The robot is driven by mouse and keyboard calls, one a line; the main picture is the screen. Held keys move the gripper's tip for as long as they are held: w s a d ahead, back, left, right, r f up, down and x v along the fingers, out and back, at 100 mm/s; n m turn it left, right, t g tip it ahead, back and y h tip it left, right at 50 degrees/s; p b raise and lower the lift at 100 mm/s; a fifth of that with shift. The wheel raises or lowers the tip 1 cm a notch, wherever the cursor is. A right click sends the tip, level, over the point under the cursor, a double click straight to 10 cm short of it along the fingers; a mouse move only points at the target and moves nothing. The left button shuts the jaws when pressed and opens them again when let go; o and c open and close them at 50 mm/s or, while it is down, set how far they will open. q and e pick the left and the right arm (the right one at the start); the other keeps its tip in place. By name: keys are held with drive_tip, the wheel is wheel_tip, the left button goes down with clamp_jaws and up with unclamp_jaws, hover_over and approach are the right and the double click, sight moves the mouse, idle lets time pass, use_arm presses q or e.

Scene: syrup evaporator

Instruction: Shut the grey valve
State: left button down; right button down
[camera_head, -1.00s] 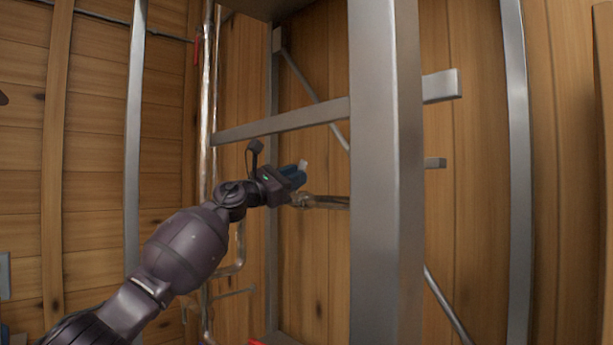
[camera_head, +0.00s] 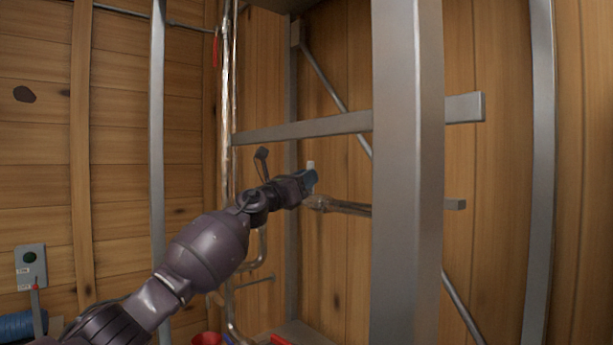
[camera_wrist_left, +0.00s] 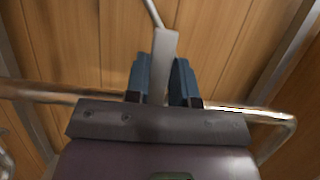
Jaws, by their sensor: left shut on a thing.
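The grey valve has a flat light-grey handle (camera_wrist_left: 163,62), which stands between the blue fingers of my left gripper (camera_wrist_left: 165,85) in the left wrist view. In the head view only the handle's pale tip (camera_head: 310,165) shows above the blue fingers of my left gripper (camera_head: 311,179). My left gripper is shut on the handle. The valve sits by a shiny metal pipe (camera_head: 345,207) that runs to the right behind the steel post. The valve's body is mostly hidden by the gripper. My right gripper is not in view.
A thick steel post (camera_head: 408,180) stands just right of the gripper, and a steel crossbar (camera_head: 300,128) runs above it. A vertical pipe (camera_head: 228,100) with a red handle (camera_head: 216,51) is to the left. A grey button box (camera_head: 31,265) is on the left wall.

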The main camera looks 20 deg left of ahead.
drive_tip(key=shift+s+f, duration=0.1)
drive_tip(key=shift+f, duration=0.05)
use_arm(q)
drive_tip(key=c, duration=1.4)
unclamp_jaws()
drive_tip(key=o, duration=0.4)
drive_tip(key=shift+o, duration=0.2)
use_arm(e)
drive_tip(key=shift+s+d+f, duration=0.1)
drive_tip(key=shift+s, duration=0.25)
use_arm(q)
drive_tip(key=shift+s+a, duration=0.1)
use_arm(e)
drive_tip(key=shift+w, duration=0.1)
use_arm(q)
drive_tip(key=b+v, duration=0.1)
drive_tip(key=v, duration=0.9)
drive_tip(key=shift+s+f, duration=0.15)
drive_tip(key=shift+s, duration=0.05)
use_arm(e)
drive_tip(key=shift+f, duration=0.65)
use_arm(q)
drive_tip(key=shift+a+f, duration=0.1)
drive_tip(key=shift+a, duration=0.05)
